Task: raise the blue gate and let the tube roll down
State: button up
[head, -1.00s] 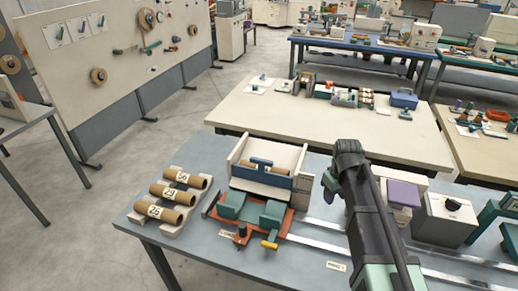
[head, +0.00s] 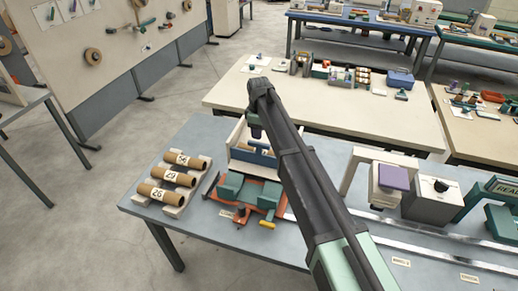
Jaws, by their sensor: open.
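The blue gate (head: 249,157) is a low blue panel with a blue handle bar across the front of a cream, box-like chute (head: 235,134). It looks lowered. A brown tube (head: 243,147) shows in part behind the gate; my arm hides much of the chute's right side. My gripper (head: 255,133) points down over the chute, just above the gate's handle. It is open and small in view, and its fingertips are hard to make out. I cannot tell whether it touches the handle.
Left of the chute, several brown numbered tubes (head: 172,176) lie on a pale rack. In front of the gate is an orange-red base with green blocks (head: 232,186) and a yellow handle (head: 267,225). A purple-topped machine (head: 393,177) stands to the right beside metal rails.

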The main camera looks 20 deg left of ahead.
aim_at(259, 143)
notch_tip(259, 143, down, 6)
jog(key=b, duration=0.4)
jog(key=shift+f, duration=0.15)
jog(key=shift+r, duration=0.2)
grip_shut()
